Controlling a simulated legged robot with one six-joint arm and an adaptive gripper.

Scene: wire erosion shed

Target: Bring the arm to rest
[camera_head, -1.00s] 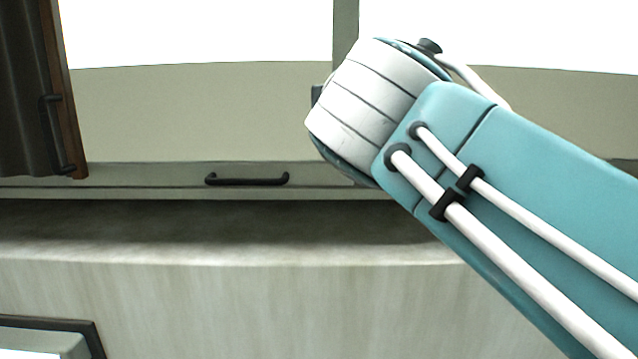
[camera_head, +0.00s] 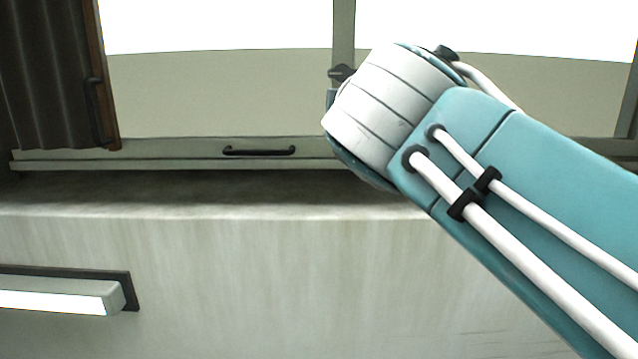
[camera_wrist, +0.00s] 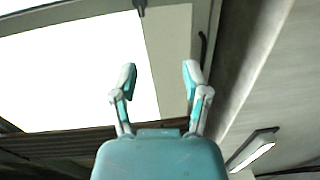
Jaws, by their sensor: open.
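My arm (camera_head: 520,190), teal with white cables and a ribbed white joint, reaches in from the right in the head view. Its gripper is not seen there. In the wrist view my gripper (camera_wrist: 158,78) shows with its two teal and grey fingers spread apart. Nothing is between them. The window and its frame lie behind the fingers in that view, and the fingers touch nothing that I can make out.
A window with a grey-green frame has a black handle (camera_head: 259,151) on its lower rail. A dark shutter or curtain (camera_head: 50,75) hangs at the left. A pale wall (camera_head: 270,280) with a lit lamp (camera_head: 60,294) lies below the sill (camera_head: 200,197).

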